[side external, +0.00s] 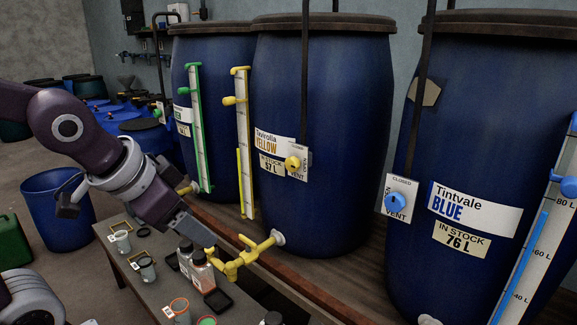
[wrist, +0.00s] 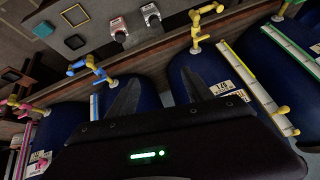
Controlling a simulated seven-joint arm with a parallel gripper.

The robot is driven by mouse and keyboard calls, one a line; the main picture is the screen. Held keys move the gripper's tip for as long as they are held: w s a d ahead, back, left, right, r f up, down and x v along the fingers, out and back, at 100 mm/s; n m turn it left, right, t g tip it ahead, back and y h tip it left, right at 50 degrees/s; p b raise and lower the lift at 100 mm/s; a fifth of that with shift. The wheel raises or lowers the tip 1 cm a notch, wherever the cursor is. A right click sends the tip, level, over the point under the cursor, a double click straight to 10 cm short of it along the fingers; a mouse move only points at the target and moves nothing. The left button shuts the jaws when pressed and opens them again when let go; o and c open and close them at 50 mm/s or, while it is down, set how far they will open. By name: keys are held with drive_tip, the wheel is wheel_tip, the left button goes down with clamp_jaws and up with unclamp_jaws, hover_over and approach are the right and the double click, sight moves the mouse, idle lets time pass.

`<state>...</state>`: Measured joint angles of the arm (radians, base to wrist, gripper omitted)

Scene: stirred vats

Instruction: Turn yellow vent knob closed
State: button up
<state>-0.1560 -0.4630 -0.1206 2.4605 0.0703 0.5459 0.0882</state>
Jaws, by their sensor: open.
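The yellow vent knob (side external: 292,163) sits on a small white plate (side external: 299,148) on the front of the blue vat labelled Tintvalle Yellow (side external: 335,110). The plate reads OPEN at its right side and VENT below; the knob's exact pointing direction is too small to tell. My gripper (side external: 212,240) is low and left of the knob, well apart from it, close to the yellow tap (side external: 240,258) in the side view. In the wrist view my gripper (wrist: 163,73) has its two fingers spread with nothing held between them. I cannot make out the knob there.
A blue vent knob (side external: 395,203) is on the Tintvale Blue vat (side external: 470,120) at right. A yellow level gauge (side external: 243,140) stands left of the yellow knob. A dark pipe (side external: 305,80) runs above its plate. A low table (side external: 125,268) holds cups and bottles below my arm.

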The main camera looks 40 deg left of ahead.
drive_tip(key=w+a+f+m+t, duration=0.1)
drive_tip(key=w+f, duration=0.1)
drive_tip(key=w, duration=0.5)
drive_tip(key=w+a+f+m+t, duration=0.1)
drive_tip(key=w+f, duration=0.2)
drive_tip(key=w, duration=0.4)
drive_tip(key=n+t+h, duration=0.2)
drive_tip(key=n+t, duration=0.1)
drive_tip(key=t, duration=0.6)
approach(290, 164)
drive_tip(key=w, duration=0.2)
drive_tip(key=shift+y, duration=0.3)
drive_tip(key=w, duration=0.7)
drive_tip(key=shift+w+d, duration=0.1)
drive_tip(key=shift+w, duration=0.05)
drive_tip(key=shift+c, duration=0.5)
clamp_jaws()
